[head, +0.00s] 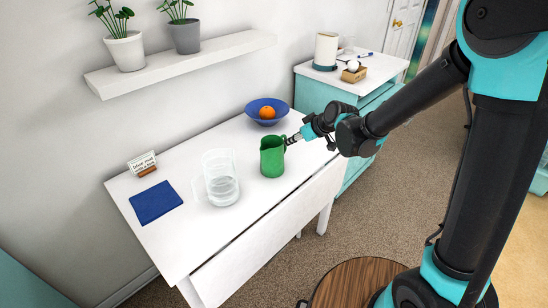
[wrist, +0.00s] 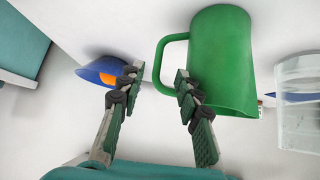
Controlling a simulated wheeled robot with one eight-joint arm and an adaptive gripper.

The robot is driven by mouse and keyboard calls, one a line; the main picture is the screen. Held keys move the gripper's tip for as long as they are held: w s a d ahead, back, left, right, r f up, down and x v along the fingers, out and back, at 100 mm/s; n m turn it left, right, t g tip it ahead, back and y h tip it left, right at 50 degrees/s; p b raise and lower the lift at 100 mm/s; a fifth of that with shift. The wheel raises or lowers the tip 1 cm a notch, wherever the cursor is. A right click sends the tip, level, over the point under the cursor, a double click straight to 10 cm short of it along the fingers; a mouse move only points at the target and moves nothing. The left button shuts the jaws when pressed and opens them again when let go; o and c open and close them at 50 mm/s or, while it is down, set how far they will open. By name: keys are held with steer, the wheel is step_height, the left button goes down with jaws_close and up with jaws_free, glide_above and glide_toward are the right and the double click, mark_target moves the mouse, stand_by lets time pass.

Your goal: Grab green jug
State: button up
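The green jug (head: 272,157) stands upright on the white table, its handle side facing my gripper. In the wrist view the jug (wrist: 224,60) fills the upper right, with its handle (wrist: 161,62) pointing left. My gripper (head: 293,139) is at the handle side of the jug in the head view. In the wrist view my gripper (wrist: 157,80) is open, with its fingers apart. The handle lies between the fingers in the picture, and the right finger overlaps the handle opening and jug body. I cannot tell whether either finger touches the jug.
A clear glass container (head: 221,180) stands left of the jug on the white table (head: 215,245). A blue bowl (head: 262,106) with an orange (head: 267,113) is behind it. A blue cloth (head: 155,202) and a small sign (head: 143,163) lie at the left.

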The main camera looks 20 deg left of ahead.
steer(key=shift+w+x, duration=0.2)
steer(key=shift+x, duration=2.95)
steer(key=shift+r, duration=0.1)
jaws_close()
